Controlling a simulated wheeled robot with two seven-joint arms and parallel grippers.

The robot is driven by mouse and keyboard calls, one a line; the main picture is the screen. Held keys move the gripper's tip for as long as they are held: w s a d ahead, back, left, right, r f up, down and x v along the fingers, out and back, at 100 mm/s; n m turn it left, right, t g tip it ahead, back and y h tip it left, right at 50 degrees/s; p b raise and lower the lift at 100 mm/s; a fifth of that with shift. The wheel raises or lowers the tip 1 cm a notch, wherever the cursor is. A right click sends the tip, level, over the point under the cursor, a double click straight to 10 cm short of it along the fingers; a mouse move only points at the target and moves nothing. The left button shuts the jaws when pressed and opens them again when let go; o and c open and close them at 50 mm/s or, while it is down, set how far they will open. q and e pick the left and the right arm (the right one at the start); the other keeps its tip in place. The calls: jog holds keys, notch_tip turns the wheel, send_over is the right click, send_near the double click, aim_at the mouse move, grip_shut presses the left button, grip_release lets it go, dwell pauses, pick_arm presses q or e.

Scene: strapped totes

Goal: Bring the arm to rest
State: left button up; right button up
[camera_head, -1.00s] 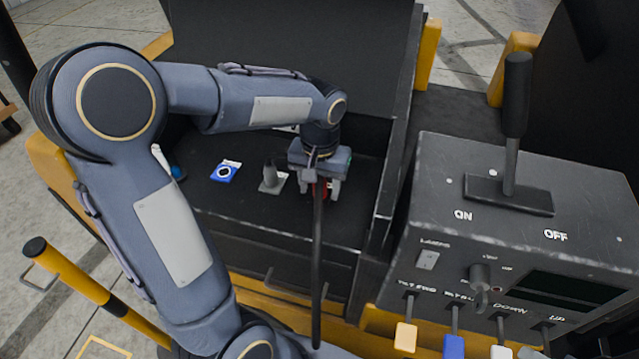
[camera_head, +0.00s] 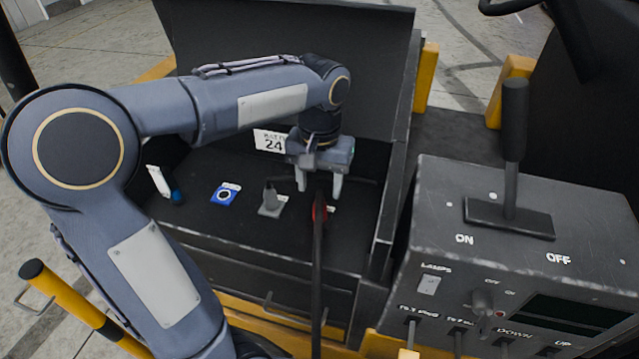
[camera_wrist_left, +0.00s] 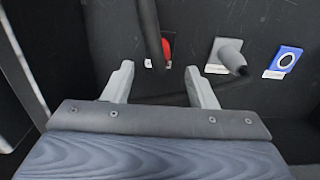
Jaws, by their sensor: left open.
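My left gripper (camera_head: 319,184) is open and empty, fingers pointing down, over the dark panel inside the open compartment. In the left wrist view the same gripper (camera_wrist_left: 158,84) shows its two fingers spread with nothing between them. A red part (camera_head: 319,208) with a black cable or bar lies just below and in front of the fingertips, apart from them. It also shows in the left wrist view (camera_wrist_left: 166,48), beyond the fingertips. My left arm bends in from the left, its elbow raised. My right gripper is not in view.
Beside the red part are a grey knob (camera_head: 270,197) and a blue-plated round socket (camera_head: 225,194). The raised lid (camera_head: 290,60) stands at the back. A control box with a lever (camera_head: 512,140) is at the right.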

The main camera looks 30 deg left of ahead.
pick_arm(q)
jog(key=s+d+f+t+h, duration=0.1)
jog(key=s+d+t+h, duration=0.1)
jog(key=s, duration=0.6)
jog(key=s+d+f+m+t+h, duration=0.1)
jog(key=s+d+f+t, duration=0.1)
jog(key=s, duration=0.6)
jog(key=shift+s+f+t+h, duration=0.15)
jog(key=shift+s+t+h, duration=0.25)
jog(key=shift+t, duration=0.4)
